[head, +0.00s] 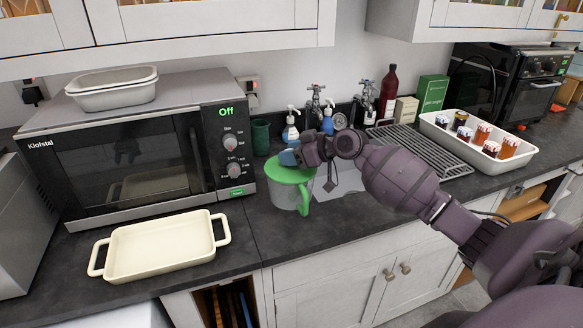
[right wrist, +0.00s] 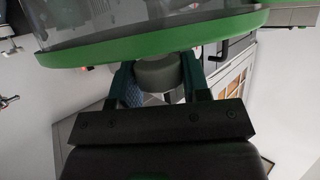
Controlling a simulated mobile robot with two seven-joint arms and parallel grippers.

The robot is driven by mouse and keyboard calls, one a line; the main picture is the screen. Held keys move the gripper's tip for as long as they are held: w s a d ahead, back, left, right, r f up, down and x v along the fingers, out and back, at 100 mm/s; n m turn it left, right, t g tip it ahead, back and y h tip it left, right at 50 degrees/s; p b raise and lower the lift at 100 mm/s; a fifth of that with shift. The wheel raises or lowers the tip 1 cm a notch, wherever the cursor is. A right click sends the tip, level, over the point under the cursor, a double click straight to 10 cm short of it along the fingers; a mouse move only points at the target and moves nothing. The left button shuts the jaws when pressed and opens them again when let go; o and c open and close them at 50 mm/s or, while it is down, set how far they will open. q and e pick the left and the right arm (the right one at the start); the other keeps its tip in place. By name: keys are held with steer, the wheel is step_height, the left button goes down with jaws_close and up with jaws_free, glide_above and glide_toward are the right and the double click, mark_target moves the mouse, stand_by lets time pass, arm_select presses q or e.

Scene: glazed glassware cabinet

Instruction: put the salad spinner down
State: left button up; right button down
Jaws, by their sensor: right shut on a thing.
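The salad spinner (head: 291,172) has a green lid, a clear bowl and a green handle at its right side. It is upright at the counter's front part, right of the microwave, with the sink behind it to the right. I cannot tell whether its base touches the counter. My right gripper (head: 290,158) is at the top of the lid. In the right wrist view its fingers (right wrist: 160,82) are shut on a grey knob (right wrist: 159,73) of the spinner, beside the green lid rim (right wrist: 150,38). My left gripper is not in view.
A cream baking dish (head: 160,248) lies on the counter (head: 240,228) left of the spinner. The microwave (head: 140,150) stands behind it. A dark green cup (head: 260,138), soap bottles and taps are behind the spinner. A wire rack (head: 425,150) and white tray of jars (head: 440,132) are to the right.

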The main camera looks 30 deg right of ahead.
mark_target(293, 167)
steer(key=shift+f, duration=2.25)
steer(key=c, duration=0.6)
jaws_free()
steer(key=shift+s+d, duration=0.15)
steer(key=b+v, duration=0.1)
steer(key=v, duration=1)
steer(key=shift+s+d+r, duration=0.1)
steer(key=shift+s+r, duration=0.15)
steer(key=shift+s, duration=0.05)
